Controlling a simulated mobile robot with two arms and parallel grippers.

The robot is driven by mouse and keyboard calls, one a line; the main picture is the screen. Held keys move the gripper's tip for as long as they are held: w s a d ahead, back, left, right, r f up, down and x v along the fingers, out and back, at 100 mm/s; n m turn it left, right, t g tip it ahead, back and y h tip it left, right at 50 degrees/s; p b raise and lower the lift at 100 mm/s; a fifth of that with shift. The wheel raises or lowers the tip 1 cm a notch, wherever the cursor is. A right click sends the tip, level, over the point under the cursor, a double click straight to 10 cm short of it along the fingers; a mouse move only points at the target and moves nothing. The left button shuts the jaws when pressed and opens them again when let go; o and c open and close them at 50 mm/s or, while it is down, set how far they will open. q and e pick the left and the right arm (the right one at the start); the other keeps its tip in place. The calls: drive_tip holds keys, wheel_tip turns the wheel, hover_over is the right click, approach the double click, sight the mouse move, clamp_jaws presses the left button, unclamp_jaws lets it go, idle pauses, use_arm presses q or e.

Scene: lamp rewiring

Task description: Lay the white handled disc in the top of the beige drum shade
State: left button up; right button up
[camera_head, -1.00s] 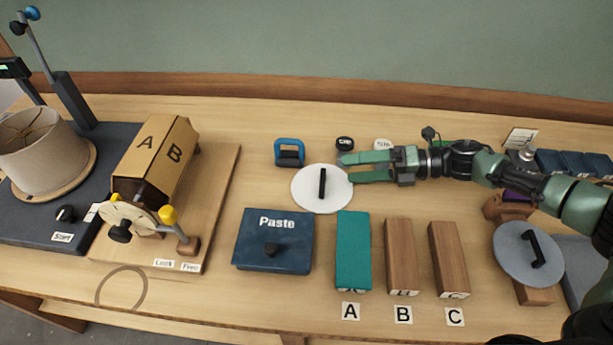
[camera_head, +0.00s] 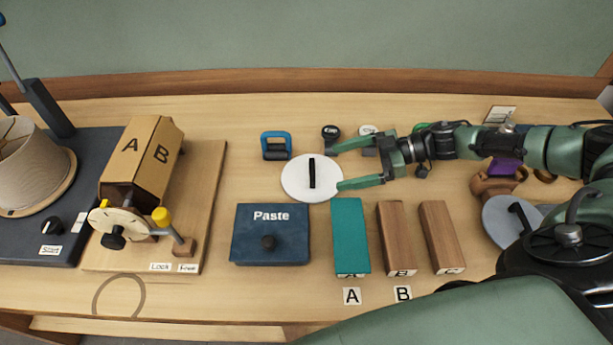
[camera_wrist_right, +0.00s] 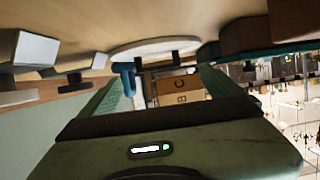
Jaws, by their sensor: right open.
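The white disc (camera_head: 293,182) lies flat on the table, with an upright black bar handle (camera_head: 312,172) across its middle. It also shows in the right wrist view (camera_wrist_right: 180,46), ahead of the fingers. My right gripper (camera_head: 336,168) is open and empty at the disc's right side. One fingertip is near the disc's lower right edge, the other beyond its upper right; I cannot tell whether either touches. The handle is outside the jaws. The beige drum shade (camera_head: 30,170) stands at the far left, partly cut off by the picture edge. My left gripper is not in view.
A box marked A and B (camera_head: 145,160) stands on a wooden board between shade and disc. A blue Paste box (camera_head: 270,235), a teal block (camera_head: 350,235) and two brown blocks are in front. A blue handled object (camera_head: 276,148) is behind the disc. A grey handled disc (camera_head: 500,225) is right.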

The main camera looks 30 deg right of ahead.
sight(318, 176)
drive_tip(key=p+x, duration=0.2)
drive_tip(key=x, duration=0.4)
drive_tip(key=shift+w+a+f, duration=0.15)
drive_tip(key=shift+w, duration=0.1)
drive_tip(key=shift+w+a+f, duration=0.1)
drive_tip(key=shift+a, duration=0.05)
drive_tip(key=c, duration=1.8)
wheel_tip(318, 176, up, 20)
drive_tip(key=shift+r+p, duration=0.1)
drive_tip(key=shift+p, duration=0.25)
